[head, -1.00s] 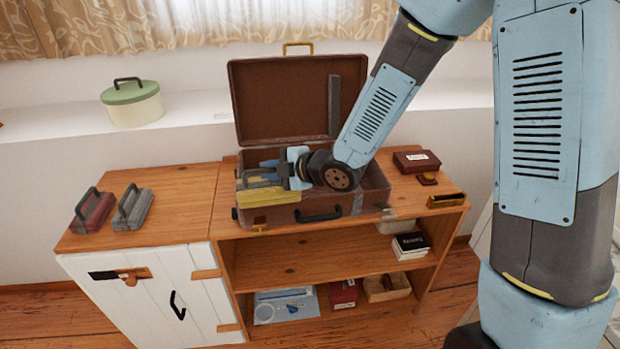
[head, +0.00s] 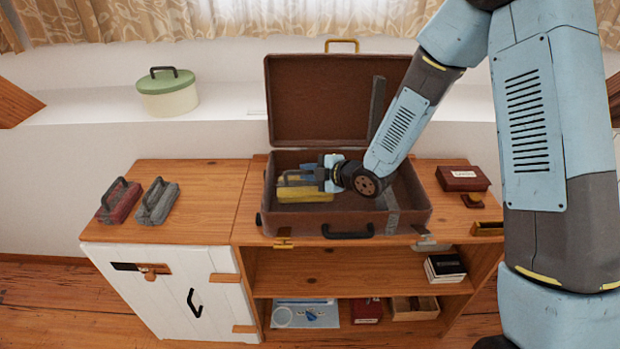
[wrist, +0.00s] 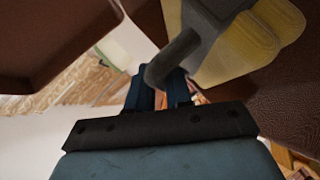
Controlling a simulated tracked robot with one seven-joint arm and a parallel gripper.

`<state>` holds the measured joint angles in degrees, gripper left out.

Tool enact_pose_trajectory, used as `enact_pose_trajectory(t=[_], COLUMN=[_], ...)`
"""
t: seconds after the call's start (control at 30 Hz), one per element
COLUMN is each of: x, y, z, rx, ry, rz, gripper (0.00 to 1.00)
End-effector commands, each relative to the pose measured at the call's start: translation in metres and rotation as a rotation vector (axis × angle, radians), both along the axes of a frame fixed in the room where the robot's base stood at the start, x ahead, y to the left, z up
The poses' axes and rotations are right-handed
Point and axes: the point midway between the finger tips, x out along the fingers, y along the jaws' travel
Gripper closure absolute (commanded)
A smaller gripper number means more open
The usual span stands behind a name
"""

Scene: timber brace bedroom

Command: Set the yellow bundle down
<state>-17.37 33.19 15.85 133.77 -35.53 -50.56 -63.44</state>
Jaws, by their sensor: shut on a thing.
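The yellow bundle (head: 306,194) is inside the open brown suitcase (head: 404,201), in its left part. It has a grey band and a dark handle on top. My gripper (head: 312,177) reaches in from the right and is shut on the bundle's handle. In the wrist view the yellow bundle (wrist: 258,38) hangs at the upper right, with its grey handle (wrist: 172,60) between the fingers. Whether the bundle touches the suitcase floor cannot be told.
The suitcase lid (head: 325,100) stands open behind. A red bundle (head: 118,204) and a grey bundle (head: 157,203) lie on the cabinet top at left. A dark red box (head: 462,178) sits right of the suitcase. A green-lidded tin (head: 168,95) stands on the ledge.

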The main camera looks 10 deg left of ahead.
Motion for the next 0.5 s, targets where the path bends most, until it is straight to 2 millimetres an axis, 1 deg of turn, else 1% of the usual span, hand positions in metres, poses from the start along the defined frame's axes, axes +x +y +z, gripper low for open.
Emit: enact_pose_trajectory(t=[0.1, 0.27, 0.33, 0.5], x=[0.003, 0.004, 0.006, 0.005], y=[0.001, 0.002, 0.002, 0.002], z=[-0.008, -0.013, -0.018, -0.038], rx=[0.002, 0.001, 0.0, 0.0], ry=[0.0, 0.0, 0.001, 0.003], rz=[0.0, 0.001, 0.0, 0.001], gripper=[1.0, 1.0, 1.0, 1.0])
